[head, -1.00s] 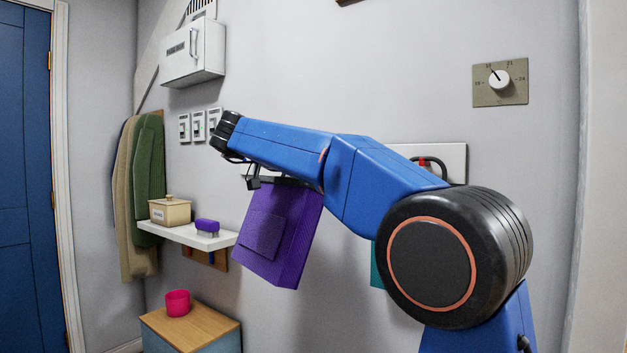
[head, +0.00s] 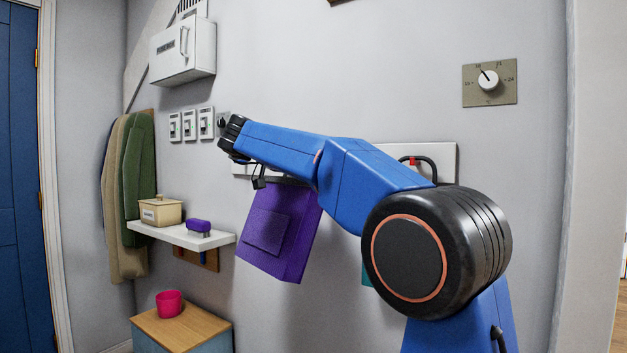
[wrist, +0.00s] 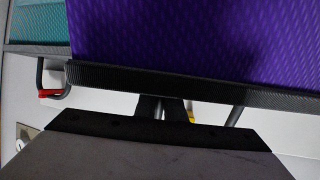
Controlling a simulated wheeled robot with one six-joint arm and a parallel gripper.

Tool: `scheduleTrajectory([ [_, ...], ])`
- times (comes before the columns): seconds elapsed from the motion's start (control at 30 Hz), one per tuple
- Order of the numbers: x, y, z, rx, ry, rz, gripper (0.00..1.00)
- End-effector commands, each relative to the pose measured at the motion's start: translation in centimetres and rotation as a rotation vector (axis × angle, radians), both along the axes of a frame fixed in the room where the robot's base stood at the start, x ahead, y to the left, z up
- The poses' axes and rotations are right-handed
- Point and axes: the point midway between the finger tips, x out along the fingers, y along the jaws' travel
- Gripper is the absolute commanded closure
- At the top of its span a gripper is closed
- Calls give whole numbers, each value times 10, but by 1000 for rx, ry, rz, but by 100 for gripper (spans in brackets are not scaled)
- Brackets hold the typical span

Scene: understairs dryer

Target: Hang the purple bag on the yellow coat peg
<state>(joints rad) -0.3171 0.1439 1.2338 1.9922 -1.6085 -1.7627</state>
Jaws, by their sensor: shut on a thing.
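The purple bag (head: 277,235) hangs below my blue arm in front of the wall in the head view. It fills the top of the wrist view (wrist: 200,40), with its black rim across it. My gripper (wrist: 158,108) is shut on the bag; its fingers are at the rim, and the exact grip is partly hidden. A small yellow bit (wrist: 191,116), perhaps the yellow coat peg, shows just right of the fingers, mostly hidden behind the rim. The white peg board (head: 440,160) is largely covered by my arm. I cannot tell whether bag and peg touch.
A teal bag (wrist: 25,22) hangs by a dark handle on a red peg (wrist: 50,93), beside the purple bag. A white shelf (head: 180,236) with a beige box and purple brush is at left. A pink cup (head: 169,303) stands on a cabinet below. Coats hang far left.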

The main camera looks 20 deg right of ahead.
Motion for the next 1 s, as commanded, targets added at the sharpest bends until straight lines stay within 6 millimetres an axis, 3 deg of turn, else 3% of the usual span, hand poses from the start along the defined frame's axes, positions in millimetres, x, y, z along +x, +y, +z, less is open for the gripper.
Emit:
scheduleTrajectory([
  [1.0,23,-33,-11,-1,-1,0,100],
])
